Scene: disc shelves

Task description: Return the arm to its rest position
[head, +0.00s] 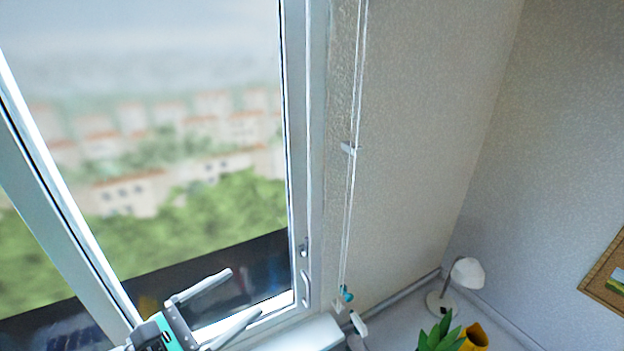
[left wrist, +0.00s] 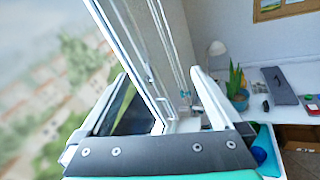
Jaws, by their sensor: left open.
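My left gripper (head: 245,291) is at the bottom of the head view, in front of the lower part of the window. Its two light grey fingers are spread apart with nothing between them. The left wrist view also shows the left gripper (left wrist: 158,76) open and empty, its fingers pointing toward the window frame and the wall corner. Most of the left arm is out of the picture. My right gripper is in neither view.
The window frame (head: 302,150) is close to the gripper. A blind cord (head: 350,200) hangs beside it. A white lamp (head: 467,272), a plant (head: 437,335) and a yellow object (head: 474,337) stand at lower right. A desk (left wrist: 262,80) holds a dark flat object (left wrist: 279,85).

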